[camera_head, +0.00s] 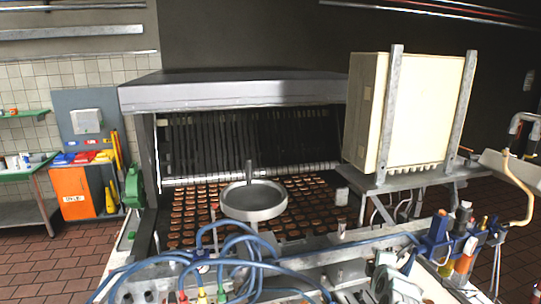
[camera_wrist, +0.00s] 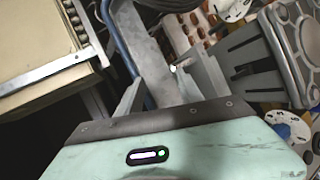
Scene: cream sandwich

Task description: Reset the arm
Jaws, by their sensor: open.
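My gripper (camera_wrist: 168,88) shows in the wrist view, with its pale green body at the bottom and two grey fingers pointing up the picture. The fingers stand apart, and I see nothing held between them. A grey metal beam (camera_wrist: 160,50) shows beyond the fingers; I cannot tell how far off it is. I cannot make out my gripper in the head view. Rows of brown biscuits (camera_head: 195,212) lie on the conveyor under the machine's grey hood (camera_head: 230,92). A few biscuits (camera_wrist: 190,22) also show at the top of the wrist view.
A round grey metal part (camera_head: 253,201) stands over the biscuit rows. Blue hoses (camera_head: 235,240) loop across the front. A large cream box (camera_head: 425,110) stands at the right. An orange cabinet (camera_head: 76,195) is at the left. A grey ribbed part (camera_wrist: 250,55) is close at the wrist view's right.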

